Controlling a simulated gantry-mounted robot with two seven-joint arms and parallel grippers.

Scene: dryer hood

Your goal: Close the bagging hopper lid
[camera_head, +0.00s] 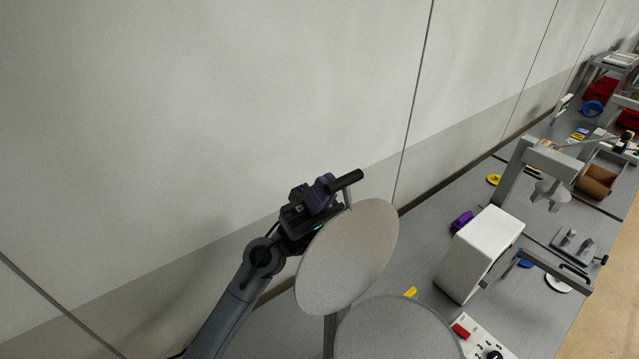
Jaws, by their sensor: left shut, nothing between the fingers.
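The bagging hopper lid (348,256) is a round pale grey disc, raised and steeply tilted in the lower middle of the view. A short stem at its upper edge carries a black bar handle (347,180). Below it is another round grey surface (395,332), apparently the hopper's top, cut off by the bottom edge. My left gripper (324,188) is shut and empty, at the lid's upper left edge close to the handle. Whether it touches the lid or handle I cannot tell. The lid hides part of my left wrist. My right gripper is out of view.
A grey bench runs along the panelled wall to the upper right. A white box-shaped machine (478,252) stands right of the lid. A control panel with a red switch (461,331) is at the bottom. A grey press (535,170) and a brown roll (596,182) stand farther along.

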